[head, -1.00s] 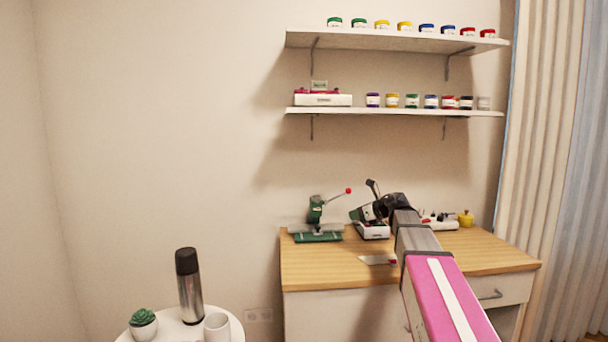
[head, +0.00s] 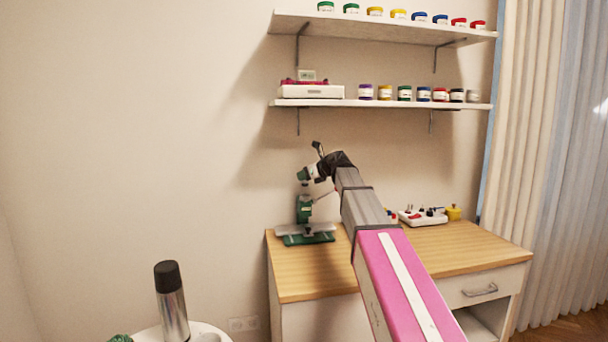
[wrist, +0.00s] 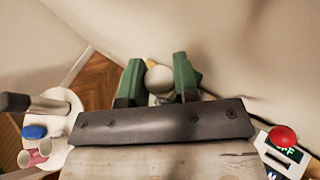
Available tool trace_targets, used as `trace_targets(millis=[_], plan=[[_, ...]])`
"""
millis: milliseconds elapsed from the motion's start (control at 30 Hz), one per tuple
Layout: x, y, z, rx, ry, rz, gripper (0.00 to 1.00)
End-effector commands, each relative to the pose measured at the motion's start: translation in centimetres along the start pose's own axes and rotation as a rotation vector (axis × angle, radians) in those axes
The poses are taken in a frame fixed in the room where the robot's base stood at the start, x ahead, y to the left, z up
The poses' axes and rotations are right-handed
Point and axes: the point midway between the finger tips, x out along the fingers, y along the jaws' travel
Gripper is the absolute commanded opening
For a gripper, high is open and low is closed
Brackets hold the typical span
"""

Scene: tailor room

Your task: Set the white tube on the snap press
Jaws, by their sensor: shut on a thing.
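My gripper (wrist: 158,84) has green fingers, closed on a pale, rounded object between them in the wrist view, which appears to be the white tube (wrist: 160,77); only its end shows. In the head view my gripper (head: 304,175) is above the snap press, in front of the wall. The green snap press (head: 304,211) stands at the desk's left end on a green and grey base. Its upper part is close to my gripper in the picture, and I cannot tell the exact gap. The tube is not clear in the head view.
The wooden desk (head: 330,275) has a bare front left area. A white tray of small parts (head: 422,217) and a yellow pot (head: 453,213) stand right. Two shelves (head: 380,103) with jars hang above. A dark-capped flask (head: 171,300) stands at lower left.

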Motion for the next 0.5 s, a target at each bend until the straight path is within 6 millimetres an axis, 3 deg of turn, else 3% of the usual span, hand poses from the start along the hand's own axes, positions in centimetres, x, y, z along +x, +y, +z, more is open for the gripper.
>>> trace_targets(millis=[500], plan=[[1.7,0.0,-4.1,0.001,0.000,0.000,0.06]])
